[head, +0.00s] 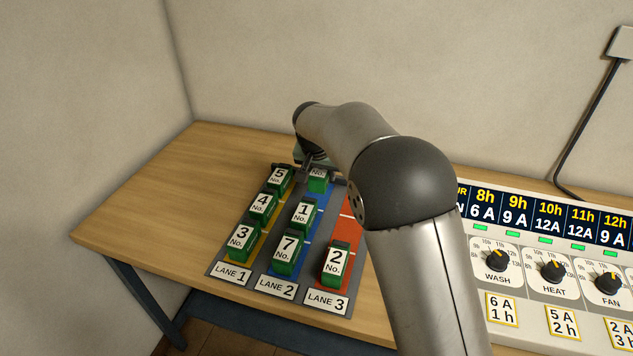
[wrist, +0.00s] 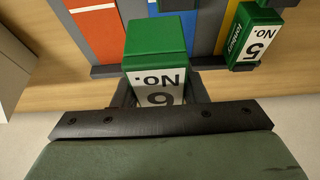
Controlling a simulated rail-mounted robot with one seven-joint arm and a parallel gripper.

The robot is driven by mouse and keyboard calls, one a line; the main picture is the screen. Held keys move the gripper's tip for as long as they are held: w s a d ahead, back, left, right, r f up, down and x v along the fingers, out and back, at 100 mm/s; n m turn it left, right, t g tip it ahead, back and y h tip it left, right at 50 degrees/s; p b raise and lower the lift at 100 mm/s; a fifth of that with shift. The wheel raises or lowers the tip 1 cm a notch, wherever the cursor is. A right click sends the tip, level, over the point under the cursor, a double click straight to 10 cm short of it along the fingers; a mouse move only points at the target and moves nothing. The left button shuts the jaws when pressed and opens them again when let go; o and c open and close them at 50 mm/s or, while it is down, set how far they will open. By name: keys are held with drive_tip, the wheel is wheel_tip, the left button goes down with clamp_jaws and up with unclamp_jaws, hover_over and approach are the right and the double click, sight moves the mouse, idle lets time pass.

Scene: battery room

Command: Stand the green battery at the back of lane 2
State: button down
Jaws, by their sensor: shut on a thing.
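The green battery (head: 318,184) is between the fingers of my gripper (head: 319,178), at the back end of lane 2's blue strip. In the wrist view the battery (wrist: 156,45) shows a green body and a white label with "No." and a digit like 6 or 9. My gripper (wrist: 158,92) is shut on it, a finger on each side. In the head view it looks about upright behind battery 1 (head: 302,213); I cannot tell whether it touches the mat. Lane 2 (head: 277,287) also holds battery 7 (head: 287,254) at its front.
Lane 1 holds batteries 5 (head: 280,180), 4 (head: 262,206) and 3 (head: 241,241). Battery 5 stands beside my gripper, also in the wrist view (wrist: 250,37). Lane 3 holds battery 2 (head: 335,264) at its front. A control panel (head: 545,240) stands at right; the table's left is clear.

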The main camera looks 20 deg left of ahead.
drive_tip(key=p, duration=0.1)
hover_over(318, 195)
wheel_tip(318, 195, down, 6)
drive_tip(key=shift+r, duration=0.25)
drive_tip(key=shift+w+a+f, duration=0.1)
drive_tip(key=shift+f, duration=1.8)
drive_tip(key=c, duration=0.9)
unclamp_jaws()
drive_tip(key=shift+p, duration=0.3)
drive_tip(key=shift+o, duration=0.2)
